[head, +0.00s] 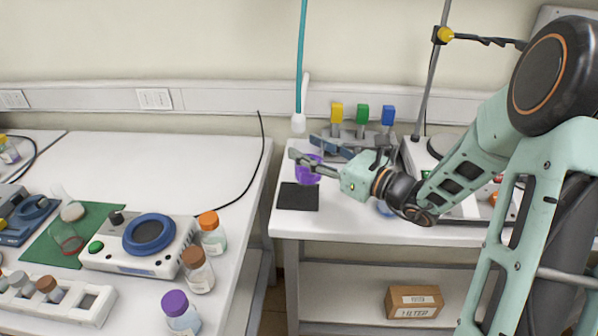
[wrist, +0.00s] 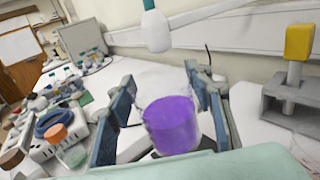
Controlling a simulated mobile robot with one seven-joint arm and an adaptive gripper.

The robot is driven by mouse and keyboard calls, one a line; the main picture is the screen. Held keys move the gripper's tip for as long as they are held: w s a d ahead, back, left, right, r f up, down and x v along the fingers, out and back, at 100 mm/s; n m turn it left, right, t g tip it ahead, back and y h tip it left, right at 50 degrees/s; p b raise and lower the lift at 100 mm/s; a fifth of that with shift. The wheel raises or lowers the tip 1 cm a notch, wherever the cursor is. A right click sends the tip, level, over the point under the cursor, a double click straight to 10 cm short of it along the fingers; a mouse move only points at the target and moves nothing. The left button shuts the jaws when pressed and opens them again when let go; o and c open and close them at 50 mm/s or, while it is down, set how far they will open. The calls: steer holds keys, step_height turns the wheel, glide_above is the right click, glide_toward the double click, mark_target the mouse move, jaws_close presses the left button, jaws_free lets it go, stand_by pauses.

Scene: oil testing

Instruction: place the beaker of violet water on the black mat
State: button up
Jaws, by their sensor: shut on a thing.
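The beaker of violet water (head: 308,170) is held between the fingers of my gripper (head: 313,157), above the right-hand table near its left edge. In the wrist view the beaker (wrist: 172,124) sits between the two dark blue fingers of my gripper (wrist: 165,105) and looks slightly tilted in that picture. The black mat (head: 298,197) lies flat on the right-hand table, just below and slightly left of the beaker in the head view. Its surface looks bare.
A white-tipped hanging tube (head: 298,122) is close behind my gripper. A grey rack with yellow, green and blue blocks (head: 361,130) stands at the back. A gap separates this table from the left bench, which holds a blue-topped device (head: 150,234) and capped bottles (head: 198,270).

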steer(key=shift+w+a+f+b, duration=0.1)
steer(key=shift+w+a+f, duration=0.4)
steer(key=shift+f, duration=0.85)
steer(key=shift+w+a+f+b, duration=0.1)
steer(key=shift+w+a+f, duration=0.35)
steer(key=shift+f, duration=0.9)
steer(key=shift+w+a+f+b, duration=0.1)
steer(key=shift+w+a+f, duration=0.4)
steer(key=shift+f, duration=0.85)
steer(key=shift+w+d, duration=0.1)
steer(key=shift+d, duration=0.05)
steer(key=shift+f, duration=0.15)
steer(key=o, duration=1.4)
steer(key=shift+r, duration=0.2)
steer(key=v, duration=1.2)
steer(key=shift+f, duration=0.1)
